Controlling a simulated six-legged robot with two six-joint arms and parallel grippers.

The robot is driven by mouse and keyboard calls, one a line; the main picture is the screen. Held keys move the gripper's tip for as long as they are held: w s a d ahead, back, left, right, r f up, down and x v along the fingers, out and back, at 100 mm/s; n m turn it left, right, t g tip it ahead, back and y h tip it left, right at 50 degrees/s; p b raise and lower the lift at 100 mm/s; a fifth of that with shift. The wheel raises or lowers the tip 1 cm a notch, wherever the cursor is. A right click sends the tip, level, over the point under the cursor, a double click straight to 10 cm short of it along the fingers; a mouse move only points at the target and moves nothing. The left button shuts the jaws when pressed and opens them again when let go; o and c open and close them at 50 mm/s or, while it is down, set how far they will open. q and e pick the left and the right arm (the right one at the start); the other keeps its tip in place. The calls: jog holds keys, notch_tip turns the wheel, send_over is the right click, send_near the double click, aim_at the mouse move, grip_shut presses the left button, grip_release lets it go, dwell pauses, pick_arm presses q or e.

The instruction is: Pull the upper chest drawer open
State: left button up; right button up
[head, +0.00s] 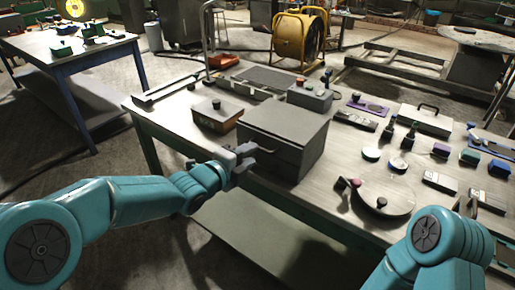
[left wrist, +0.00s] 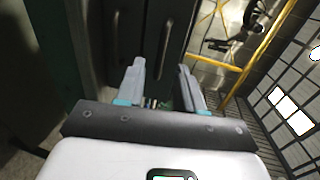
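The grey chest (head: 285,128) stands on the workbench near its front edge, in the middle of the head view. My left gripper (head: 253,156) is at the chest's front and hides part of it. In the left wrist view the chest front is turned on its side, with the upper drawer handle (left wrist: 165,45) and a second handle (left wrist: 115,38) beside it. The left gripper (left wrist: 161,68) is open there, and the upper handle shows between its two fingers. Whether they touch it I cannot tell. The drawers look shut. My right arm shows at lower right, but its gripper does not show clearly.
The workbench (head: 345,205) also carries a brown box (head: 217,118) left of the chest, a grey box with a knob (head: 310,96) behind it, and several small items at right. A round plate (head: 385,193) lies right of the chest. Open floor lies in front.

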aim_at(260, 149)
pick_arm(q)
jog(key=shift+x, duration=2.15)
grip_shut()
